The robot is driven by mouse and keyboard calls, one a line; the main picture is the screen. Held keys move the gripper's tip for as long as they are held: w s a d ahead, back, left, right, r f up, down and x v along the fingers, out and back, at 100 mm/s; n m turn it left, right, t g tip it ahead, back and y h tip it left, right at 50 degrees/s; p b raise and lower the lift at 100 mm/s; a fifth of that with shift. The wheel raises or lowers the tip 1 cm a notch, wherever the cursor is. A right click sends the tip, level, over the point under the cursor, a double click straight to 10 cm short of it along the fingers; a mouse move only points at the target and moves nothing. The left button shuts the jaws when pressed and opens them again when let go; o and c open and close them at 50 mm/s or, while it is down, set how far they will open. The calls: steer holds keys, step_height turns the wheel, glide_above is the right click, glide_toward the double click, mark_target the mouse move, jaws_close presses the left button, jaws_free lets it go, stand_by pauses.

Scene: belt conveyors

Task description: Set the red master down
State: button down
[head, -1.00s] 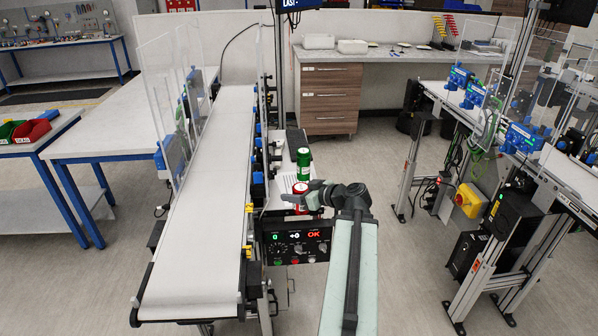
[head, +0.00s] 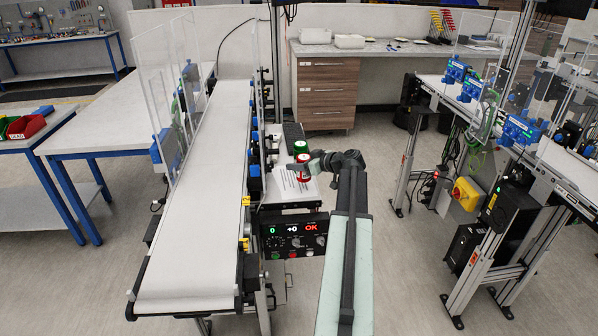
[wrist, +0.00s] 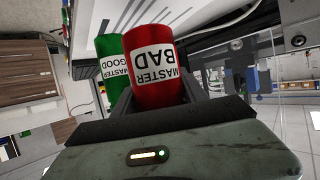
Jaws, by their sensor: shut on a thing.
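The red master (head: 303,173) is a red can with a white label. It reads "MASTER BAD", upside down, in the wrist view (wrist: 152,88). My gripper (head: 308,167) is shut around it, with a dark finger on each side of the can in the wrist view (wrist: 155,92). The can is over the small white side table (head: 288,198) beside the conveyor. I cannot tell whether its base touches the surface. The green master (head: 301,147) stands just behind it, partly hidden, and also shows in the wrist view (wrist: 107,47).
A control box (head: 294,235) with lit readouts hangs at the near edge of the side table. The conveyor belt (head: 195,210) with clear guards runs along the left. Papers with printed lines lie on the table's left part.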

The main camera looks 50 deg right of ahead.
step_height(320, 180, down, 4)
steer(key=b, duration=0.4)
steer(key=shift+w+d, duration=0.1)
steer(key=shift+d, duration=0.05)
steer(key=shift+r, duration=0.2)
steer(key=shift+f, duration=0.2)
steer(key=c, duration=0.9)
jaws_free()
steer(key=shift+r, duration=0.1)
steer(key=shift+r+p, duration=0.3)
steer(key=shift+p, duration=0.15)
steer(key=a+p+v, duration=0.1)
steer(key=p+v, duration=0.3)
steer(key=v, duration=0.7)
steer(key=shift+s+d, duration=0.5)
